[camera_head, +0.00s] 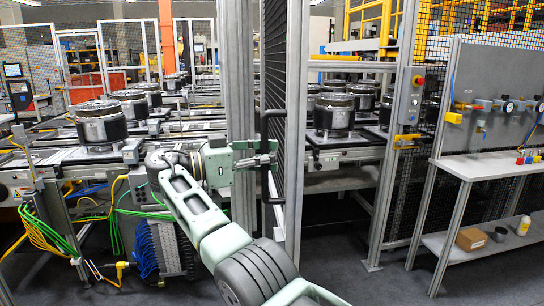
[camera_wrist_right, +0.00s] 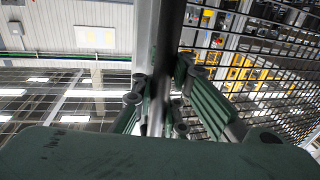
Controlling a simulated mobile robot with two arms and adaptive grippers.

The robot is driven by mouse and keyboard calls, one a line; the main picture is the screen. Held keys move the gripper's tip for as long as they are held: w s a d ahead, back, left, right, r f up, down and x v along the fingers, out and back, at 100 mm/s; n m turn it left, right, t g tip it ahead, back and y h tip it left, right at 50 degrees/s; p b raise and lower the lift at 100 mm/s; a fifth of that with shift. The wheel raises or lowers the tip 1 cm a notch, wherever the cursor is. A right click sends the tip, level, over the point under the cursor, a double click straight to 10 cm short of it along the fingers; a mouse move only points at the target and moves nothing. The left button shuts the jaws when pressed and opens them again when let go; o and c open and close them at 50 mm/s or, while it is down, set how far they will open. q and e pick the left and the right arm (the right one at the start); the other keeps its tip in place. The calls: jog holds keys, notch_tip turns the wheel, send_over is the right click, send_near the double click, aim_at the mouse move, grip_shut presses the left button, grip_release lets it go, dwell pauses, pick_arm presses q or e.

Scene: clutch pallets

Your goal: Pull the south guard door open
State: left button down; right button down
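The guard door (camera_head: 294,130) is a tall grey frame with dark mesh, seen almost edge-on and angled toward me. To its right the gateway shows clear. A black upright bar handle (camera_head: 267,190) stands off the door's left side. My right gripper (camera_head: 268,155) is at the middle of this handle. In the right wrist view the dark handle bar (camera_wrist_right: 168,40) runs between the two fingers of the gripper (camera_wrist_right: 160,100), which are closed in on both sides of it. Fine contact is partly hidden. My left gripper is not in view.
A grey post (camera_head: 238,60) stands left of the door. A fence post with a switch box (camera_head: 409,95) stands to the right, beside a white shelf bench (camera_head: 480,165). Conveyors carry clutch units (camera_head: 101,125). Cables (camera_head: 45,225) hang at the left. Dark floor lies open in front.

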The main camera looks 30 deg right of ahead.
jog(key=shift+s+f, duration=0.1)
jog(key=shift+f, duration=0.15)
jog(key=c, duration=2.4)
grip_release()
jog(key=o, duration=0.4)
jog(key=shift+s+a+r, duration=0.15)
jog(key=shift+s+r, duration=0.05)
jog(key=shift+r, duration=0.05)
jog(key=shift+w, duration=0.1)
